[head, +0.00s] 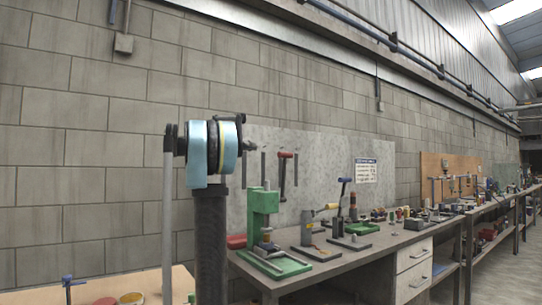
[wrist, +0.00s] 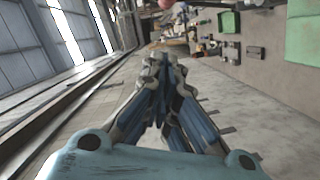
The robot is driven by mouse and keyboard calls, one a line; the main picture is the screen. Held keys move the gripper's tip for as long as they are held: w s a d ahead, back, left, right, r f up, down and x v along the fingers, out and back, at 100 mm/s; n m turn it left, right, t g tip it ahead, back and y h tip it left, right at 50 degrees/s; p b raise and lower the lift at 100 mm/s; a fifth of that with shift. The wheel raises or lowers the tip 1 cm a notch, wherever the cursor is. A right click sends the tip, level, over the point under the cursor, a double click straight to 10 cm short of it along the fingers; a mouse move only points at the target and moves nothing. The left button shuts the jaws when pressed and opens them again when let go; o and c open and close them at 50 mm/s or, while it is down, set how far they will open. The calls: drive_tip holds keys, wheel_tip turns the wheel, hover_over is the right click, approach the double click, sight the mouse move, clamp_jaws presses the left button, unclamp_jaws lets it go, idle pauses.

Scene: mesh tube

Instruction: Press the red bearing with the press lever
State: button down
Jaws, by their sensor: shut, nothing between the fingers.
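My gripper (wrist: 160,62) shows in the wrist view with its fingers closed together and nothing between them. In the head view my arm stands in front and I cannot make out the fingers. A green press (head: 263,210) stands on the near end of the workbench, on a green base plate. A dark bar with a red handle (head: 285,156) rises behind and right of it; I cannot tell whether it is the press lever. No red bearing can be made out clearly. My gripper is not touching the press in either view.
The grey workbench (head: 345,258) runs away to the right, crowded with tools and small fixtures. A red object (head: 236,241) lies left of the press. A lower wooden table (head: 182,284) with round tins is at the front left. A metal panel (head: 330,150) stands behind the bench.

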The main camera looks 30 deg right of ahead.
drive_tip(key=shift+w+r, duration=0.2)
drive_tip(key=shift+r, duration=0.05)
drive_tip(key=s+d+f, duration=0.2)
drive_tip(key=s+d, duration=0.3)
drive_tip(key=d, duration=0.5)
drive_tip(key=shift+f, duration=0.35)
drive_tip(key=shift+s, duration=0.1)
